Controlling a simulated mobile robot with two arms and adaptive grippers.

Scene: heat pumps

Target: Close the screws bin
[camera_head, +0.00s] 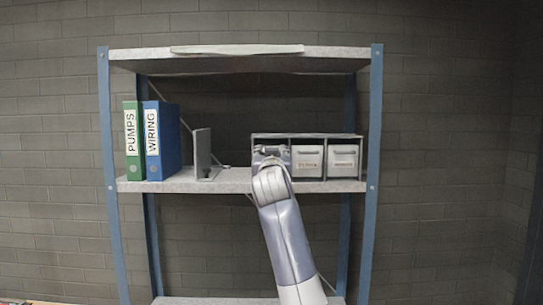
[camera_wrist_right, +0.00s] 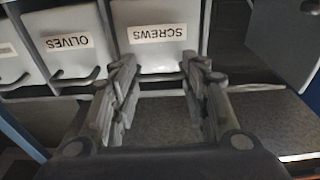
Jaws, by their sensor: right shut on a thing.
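The screws bin (camera_wrist_right: 158,38) is light grey with a white SCREWS label, upside down in the right wrist view. It is the leftmost bin in the rack (camera_head: 303,136) in the head view, where my arm mostly hides it. My right gripper (camera_head: 269,155) is in front of it. In the wrist view, the fingers of the right gripper (camera_wrist_right: 157,68) sit either side of the bin's handle area, shut on it. How far the bin sticks out is hard to tell. My left gripper is in neither view.
The olives bin (camera_wrist_right: 70,42) is beside the screws bin, with another bin (camera_head: 343,161) at the rack's right end. To the left on the shelf (camera_head: 225,183) stand a grey bookend (camera_head: 202,153), a blue WIRING binder (camera_head: 163,141) and a green PUMPS binder (camera_head: 133,142).

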